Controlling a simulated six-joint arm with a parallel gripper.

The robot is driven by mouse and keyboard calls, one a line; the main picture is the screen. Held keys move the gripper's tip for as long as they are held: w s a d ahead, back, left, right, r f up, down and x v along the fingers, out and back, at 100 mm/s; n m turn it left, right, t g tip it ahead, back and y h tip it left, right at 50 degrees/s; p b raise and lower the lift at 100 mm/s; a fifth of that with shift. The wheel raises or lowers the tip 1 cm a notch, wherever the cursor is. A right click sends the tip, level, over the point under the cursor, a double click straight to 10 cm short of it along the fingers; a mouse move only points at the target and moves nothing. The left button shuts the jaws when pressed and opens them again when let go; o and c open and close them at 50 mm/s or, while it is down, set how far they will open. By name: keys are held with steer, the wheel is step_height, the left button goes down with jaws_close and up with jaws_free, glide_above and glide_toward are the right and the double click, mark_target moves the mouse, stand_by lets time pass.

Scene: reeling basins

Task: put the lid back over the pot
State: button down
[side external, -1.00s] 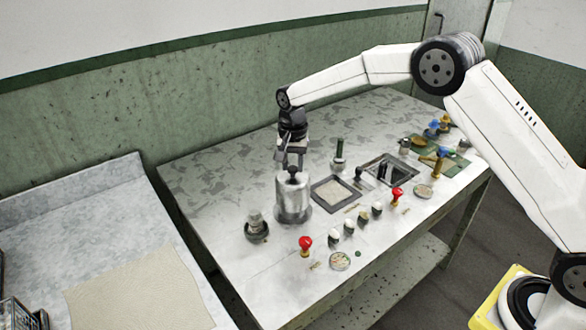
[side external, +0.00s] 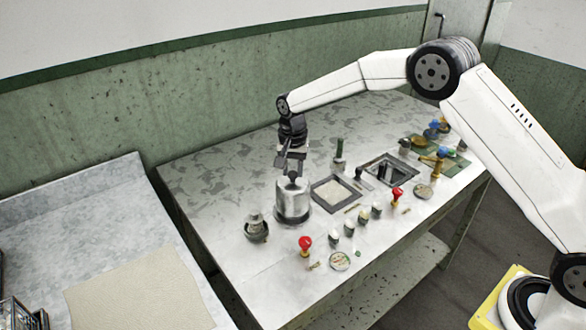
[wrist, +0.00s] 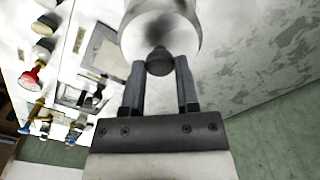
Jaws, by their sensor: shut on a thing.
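The silver lid (wrist: 160,28) is a round metal disc with a dark knob (wrist: 159,62). In the wrist view my gripper (wrist: 159,68) has its two fingers on either side of the knob and is shut on it. In the side view my gripper (side external: 291,168) points down from above at the knob. The metal pot (side external: 293,205) stands upright on the table under the lid. The lid sits at the pot's top, level as far as I can see; whether a thin gap is left between them I cannot tell. The pot is mostly hidden in the wrist view.
A small dark pot-like holder (side external: 256,232) stands left of the pot. A square framed tray (side external: 336,193) is close on its right. Red-topped stamps (side external: 306,243) and several small jars (side external: 349,228) stand in front. The table behind is clear.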

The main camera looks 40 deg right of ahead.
steer(key=shift+f, duration=0.9)
stand_by(1.2)
jaws_free()
stand_by(0.4)
steer(key=shift+r, duration=0.2)
steer(key=shift+r, duration=3.35)
steer(key=shift+s, duration=0.15)
steer(key=shift+s+d+r+n, duration=0.15)
steer(key=shift+s+d+n, duration=0.15)
steer(key=shift+s, duration=0.3)
steer(key=s+d+n+t, duration=0.1)
steer(key=s+n, duration=0.3)
steer(key=s, duration=0.9)
steer(key=s+d+f+n+t, duration=0.1)
steer(key=s+d+n, duration=0.2)
steer(key=s, duration=1.1)
steer(key=shift+s+d+f+n+t, duration=0.2)
steer(key=shift+f+n+t, duration=0.1)
steer(key=shift+n, duration=0.4)
